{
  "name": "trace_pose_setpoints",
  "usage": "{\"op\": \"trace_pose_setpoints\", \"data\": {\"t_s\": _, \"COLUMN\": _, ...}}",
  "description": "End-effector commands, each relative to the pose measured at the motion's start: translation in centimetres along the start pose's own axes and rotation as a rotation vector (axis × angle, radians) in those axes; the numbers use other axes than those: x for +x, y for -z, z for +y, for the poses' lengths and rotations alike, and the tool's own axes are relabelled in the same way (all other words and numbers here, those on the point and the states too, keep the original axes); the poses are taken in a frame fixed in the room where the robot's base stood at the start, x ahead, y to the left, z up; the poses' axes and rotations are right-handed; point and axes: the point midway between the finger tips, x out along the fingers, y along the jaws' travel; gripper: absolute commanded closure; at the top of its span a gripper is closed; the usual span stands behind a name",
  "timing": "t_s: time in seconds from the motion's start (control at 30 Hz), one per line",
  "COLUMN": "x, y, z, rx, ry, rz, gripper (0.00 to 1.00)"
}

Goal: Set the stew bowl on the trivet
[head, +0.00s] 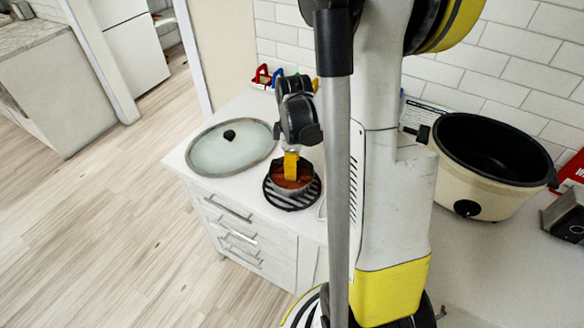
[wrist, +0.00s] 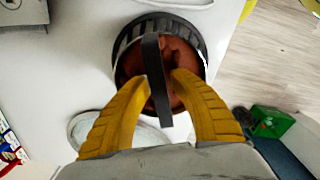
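The stew bowl (head: 291,182), round with reddish-brown stew, is at the black slatted trivet (head: 307,199) on the white counter. Its rim lies within the trivet's outline in the head view; whether its base rests fully on the slats is hidden. In the wrist view the stew (wrist: 182,55) shows under a dark upright handle strip (wrist: 152,55), with the trivet (wrist: 127,38) around the bowl's far and left edge. My gripper (head: 291,166) is directly above the bowl, pointing down. Its yellow fingers (wrist: 162,78) are closed in on both sides of the handle strip.
A large glass lid (head: 225,152) lies left of the trivet. A cream cooker with a black pot (head: 475,190) stands on the right of the counter. Coloured handles (head: 265,76) sit by the tiled wall. Open floor (head: 120,220) lies left of the counter.

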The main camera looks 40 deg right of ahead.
Motion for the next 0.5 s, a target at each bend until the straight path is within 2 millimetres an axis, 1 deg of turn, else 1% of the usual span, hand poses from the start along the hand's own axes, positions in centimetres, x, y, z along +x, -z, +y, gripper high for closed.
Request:
{"op": "trace_pose_setpoints", "data": {"t_s": 0.13, "x": -0.2, "y": 0.0, "z": 0.0, "rx": 0.000, "ry": 0.000, "rz": 0.000, "gripper": 0.73}}
{"op": "trace_pose_setpoints", "data": {"t_s": 0.23, "x": -1.1, "y": 0.0, "z": 0.0, "rx": 0.000, "ry": 0.000, "rz": 0.000, "gripper": 0.73}}
{"op": "trace_pose_setpoints", "data": {"t_s": 0.37, "x": -3.7, "y": 0.0, "z": 0.0, "rx": 0.000, "ry": 0.000, "rz": 0.000, "gripper": 0.73}}
{"op": "trace_pose_setpoints", "data": {"t_s": 0.5, "x": -7.1, "y": 0.0, "z": -0.1, "rx": 0.000, "ry": 0.000, "rz": 0.000, "gripper": 0.73}}
